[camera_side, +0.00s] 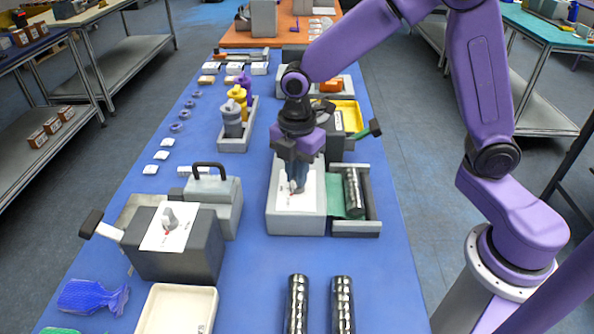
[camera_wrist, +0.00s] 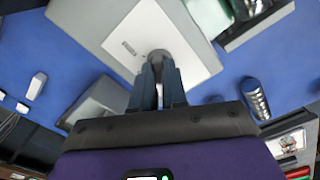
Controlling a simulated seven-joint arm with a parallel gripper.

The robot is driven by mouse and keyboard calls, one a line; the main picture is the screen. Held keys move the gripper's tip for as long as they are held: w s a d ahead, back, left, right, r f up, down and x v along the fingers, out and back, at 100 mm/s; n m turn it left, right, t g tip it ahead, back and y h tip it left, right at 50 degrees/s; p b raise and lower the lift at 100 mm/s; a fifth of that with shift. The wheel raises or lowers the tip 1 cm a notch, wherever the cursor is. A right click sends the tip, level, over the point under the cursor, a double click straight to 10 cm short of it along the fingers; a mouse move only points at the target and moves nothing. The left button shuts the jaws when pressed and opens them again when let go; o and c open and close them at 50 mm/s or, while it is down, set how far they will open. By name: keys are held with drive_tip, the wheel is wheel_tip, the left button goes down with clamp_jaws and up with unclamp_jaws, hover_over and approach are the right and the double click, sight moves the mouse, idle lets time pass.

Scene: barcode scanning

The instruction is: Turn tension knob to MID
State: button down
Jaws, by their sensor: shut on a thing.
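My gripper (camera_side: 296,186) points straight down over a pale box with a white top plate (camera_side: 283,205) in the middle of the blue table. It is shut on a small grey knob on that plate. In the wrist view the fingers (camera_wrist: 158,92) close around the knob (camera_wrist: 159,56), whose round base shows between and beyond the tips. The white plate (camera_wrist: 145,25) has a small dark label that I cannot read. The fingers hide most of the knob, so its pointer direction and any MID mark cannot be made out.
A tray with a dark cylinder (camera_side: 353,192) adjoins the box on the right. A dark grey box (camera_side: 185,255) with another knob (camera_side: 169,218) and a side lever stands at the left front. Two shiny cylinders (camera_side: 298,303) lie in front.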

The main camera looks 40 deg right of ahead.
drive_tip(key=m, duration=1.1)
drive_tip(key=shift+m, duration=0.3)
idle(0.4)
drive_tip(key=c, duration=1.2)
unclamp_jaws()
drive_tip(key=shift+o, duration=0.2)
drive_tip(key=shift+r, duration=0.1)
wheel_tip(320, 180, up, 17)
drive_tip(key=shift+r, duration=0.15)
